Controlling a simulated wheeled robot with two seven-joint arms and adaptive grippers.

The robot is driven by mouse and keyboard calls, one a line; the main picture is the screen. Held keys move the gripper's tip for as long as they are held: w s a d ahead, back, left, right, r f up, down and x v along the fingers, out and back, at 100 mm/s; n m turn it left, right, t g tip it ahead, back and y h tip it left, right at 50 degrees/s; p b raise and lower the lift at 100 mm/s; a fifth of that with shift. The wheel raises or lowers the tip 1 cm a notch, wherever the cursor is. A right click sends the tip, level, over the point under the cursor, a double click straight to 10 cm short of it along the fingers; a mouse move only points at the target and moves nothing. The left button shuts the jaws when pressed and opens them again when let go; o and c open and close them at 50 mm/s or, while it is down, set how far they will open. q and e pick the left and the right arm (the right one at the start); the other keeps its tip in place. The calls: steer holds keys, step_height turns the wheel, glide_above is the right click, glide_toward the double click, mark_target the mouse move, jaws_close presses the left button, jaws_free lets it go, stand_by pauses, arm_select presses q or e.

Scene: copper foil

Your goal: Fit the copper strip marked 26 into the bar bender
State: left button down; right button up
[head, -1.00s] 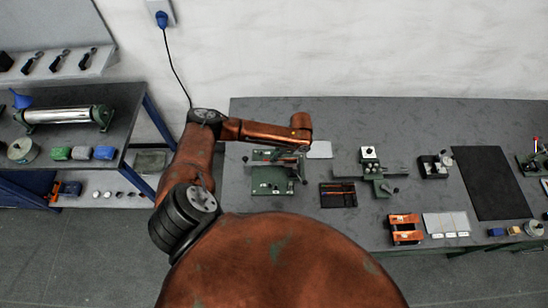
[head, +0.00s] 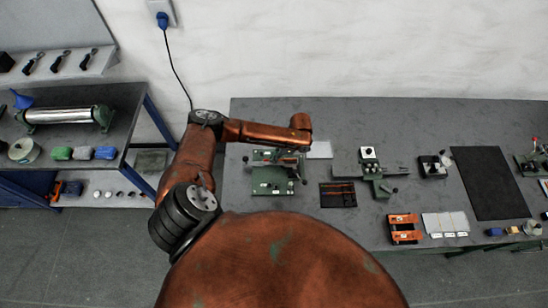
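My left arm reaches over the bench from the left, its wrist above a green machine (head: 270,180) with small white labels. My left gripper (head: 291,161) is small and mostly hidden under the wrist, over this machine; I cannot tell whether its fingers are open or shut. A second green device (head: 377,178) with a long grey bar and a dark-knobbed lever stands to its right. I cannot tell for sure which of them is the bar bender. No number 26 is readable, and I cannot make out the copper strip. My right gripper is not in view.
On the bench (head: 330,112) are a dark tray (head: 338,195) with thin strips, an orange rack (head: 405,229), white labelled plates (head: 445,223), and a black mat (head: 490,182). A shelf unit with a roller (head: 60,115) stands at left. The back of the bench is clear.

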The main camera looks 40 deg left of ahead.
arm_select(q)
steer(key=shift+p, duration=0.45)
steer(key=c, duration=2.7)
jaws_free()
steer(key=shift+o, duration=1.1)
steer(key=shift+r, duration=0.15)
steer(key=shift+r+p, duration=1.4)
steer(key=shift+p, duration=0.6)
steer(key=o, duration=0.5)
steer(key=shift+o, duration=0.2)
